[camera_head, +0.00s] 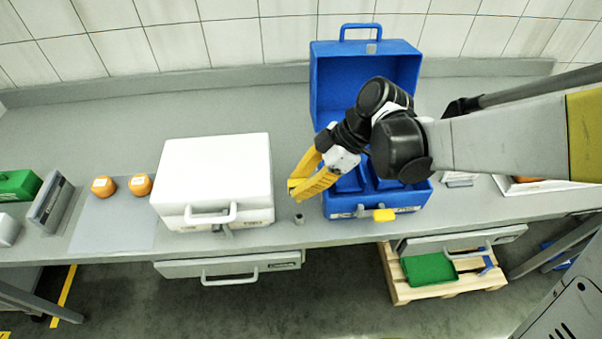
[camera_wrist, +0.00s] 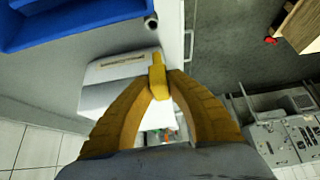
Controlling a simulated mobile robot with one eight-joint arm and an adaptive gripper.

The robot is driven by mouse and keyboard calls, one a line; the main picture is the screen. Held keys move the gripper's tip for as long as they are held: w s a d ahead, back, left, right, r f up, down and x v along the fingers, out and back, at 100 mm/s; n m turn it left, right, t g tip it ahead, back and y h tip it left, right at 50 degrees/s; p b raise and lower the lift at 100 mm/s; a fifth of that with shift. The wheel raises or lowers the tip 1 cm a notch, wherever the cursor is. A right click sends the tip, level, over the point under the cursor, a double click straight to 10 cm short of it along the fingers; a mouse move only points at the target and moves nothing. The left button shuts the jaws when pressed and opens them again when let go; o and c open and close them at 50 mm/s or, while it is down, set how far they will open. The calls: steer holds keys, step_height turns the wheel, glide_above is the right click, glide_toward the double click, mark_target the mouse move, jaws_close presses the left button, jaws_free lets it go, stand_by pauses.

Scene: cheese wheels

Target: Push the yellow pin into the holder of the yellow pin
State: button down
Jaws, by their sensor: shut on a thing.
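My gripper (camera_head: 297,190) has yellow fingers and is shut on the yellow pin (camera_wrist: 157,74). The pin shows between the fingertips in the wrist view, and its narrow end points away from the fingers. In the head view my gripper is above the table, between the white case and the open blue case, and the pin cannot be told apart from the fingers. I cannot tell which thing is the pin's holder.
The white closed case (camera_head: 216,172) stands left of my gripper. The open blue case (camera_head: 330,92) stands right, with a yellow block (camera_head: 384,215) at its front. Two orange cheese wheels (camera_head: 140,185) sit at left on a grey mat (camera_head: 112,233).

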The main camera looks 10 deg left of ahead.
mark_target(300, 200)
steer(key=shift+f+b, duration=2.45)
steer(key=shift+f, duration=0.45)
steer(key=shift+f+b, duration=1.85)
steer(key=shift+f, duration=0.2)
steer(key=c, duration=1.4)
jaws_free()
steer(key=shift+d+r, duration=0.1)
steer(key=v, duration=1.2)
